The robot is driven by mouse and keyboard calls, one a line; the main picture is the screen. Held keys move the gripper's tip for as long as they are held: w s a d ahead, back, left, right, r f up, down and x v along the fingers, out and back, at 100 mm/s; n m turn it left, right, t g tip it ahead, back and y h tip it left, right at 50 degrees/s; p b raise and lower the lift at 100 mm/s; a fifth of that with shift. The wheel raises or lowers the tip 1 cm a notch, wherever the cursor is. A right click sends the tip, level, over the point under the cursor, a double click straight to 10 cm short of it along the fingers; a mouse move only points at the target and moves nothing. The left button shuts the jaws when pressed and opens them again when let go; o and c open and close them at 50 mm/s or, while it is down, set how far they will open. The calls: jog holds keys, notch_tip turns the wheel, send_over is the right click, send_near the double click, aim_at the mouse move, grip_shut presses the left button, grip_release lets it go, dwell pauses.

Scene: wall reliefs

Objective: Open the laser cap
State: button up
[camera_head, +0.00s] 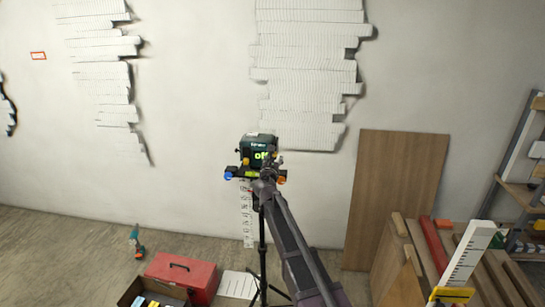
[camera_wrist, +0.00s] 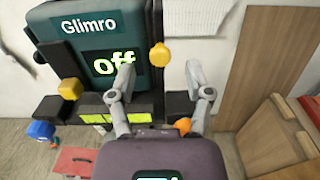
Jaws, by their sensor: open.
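The laser (camera_head: 258,148) is a dark box on a black tripod (camera_head: 262,240) in front of the wall. In the wrist view the laser body (camera_wrist: 90,38) reads "Glimro" with "Off" in green letters. A yellow cap or knob (camera_wrist: 159,55) shows between and beyond my fingertips; it looks apart from them. Another yellow knob (camera_wrist: 69,91) is on the left side, a blue knob (camera_wrist: 41,131) at lower left, and an orange one (camera_wrist: 183,125) behind my right finger. Which is the laser cap, I cannot tell for sure. My gripper (camera_wrist: 160,78) is open and empty, in front of the laser's right side.
White wall reliefs (camera_head: 310,70) hang behind. A red toolbox (camera_head: 183,276) and a drill (camera_head: 136,242) are on the floor at left. A brown board (camera_head: 395,185) leans on the wall, with planks (camera_head: 430,255) and a shelf (camera_head: 520,195) at right. The left floor is mostly clear.

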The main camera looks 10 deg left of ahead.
jog(key=shift+w, duration=1.4)
grip_shut()
